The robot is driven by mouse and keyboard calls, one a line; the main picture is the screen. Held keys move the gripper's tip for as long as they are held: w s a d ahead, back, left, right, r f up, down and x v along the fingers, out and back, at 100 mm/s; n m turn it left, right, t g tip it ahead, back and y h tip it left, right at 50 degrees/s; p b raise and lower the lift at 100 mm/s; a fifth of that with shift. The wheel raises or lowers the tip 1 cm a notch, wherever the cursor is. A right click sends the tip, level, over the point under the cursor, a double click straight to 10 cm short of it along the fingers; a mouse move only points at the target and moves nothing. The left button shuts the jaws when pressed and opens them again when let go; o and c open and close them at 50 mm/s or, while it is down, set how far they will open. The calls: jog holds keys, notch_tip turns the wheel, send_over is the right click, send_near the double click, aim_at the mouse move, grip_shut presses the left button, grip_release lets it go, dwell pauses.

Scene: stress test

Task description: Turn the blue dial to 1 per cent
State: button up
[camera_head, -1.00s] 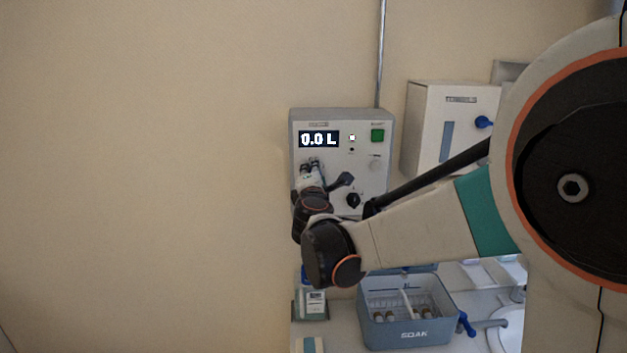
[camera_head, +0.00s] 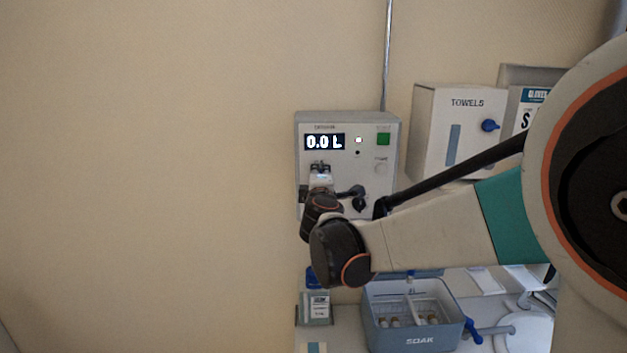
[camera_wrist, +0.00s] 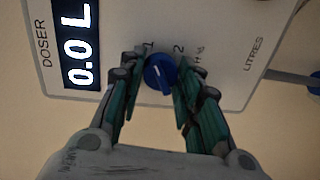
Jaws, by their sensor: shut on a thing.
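The blue dial (camera_wrist: 160,73) sits on the face of the doser box (camera_head: 390,160). In the wrist view it is between the two fingers of my gripper (camera_wrist: 158,80), which are shut on its sides. A short white mark shows on the dial's lower part in that view, with printed 1 and 2 above it. In the head view my gripper (camera_head: 320,168) reaches the panel just below the display (camera_head: 324,142) and hides the dial. The display reads 0.0 L.
A green button (camera_head: 383,139) and a black knob (camera_head: 360,203) are on the same panel. A towels box (camera_head: 430,130) hangs to the right. Below are a grey SOAK bin (camera_head: 415,340) and a bottle (camera_head: 318,307). The wall to the left is bare.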

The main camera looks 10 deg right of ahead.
jog(key=o, duration=1.1)
jog(key=v, duration=1.2)
jog(key=shift+s, duration=0.15)
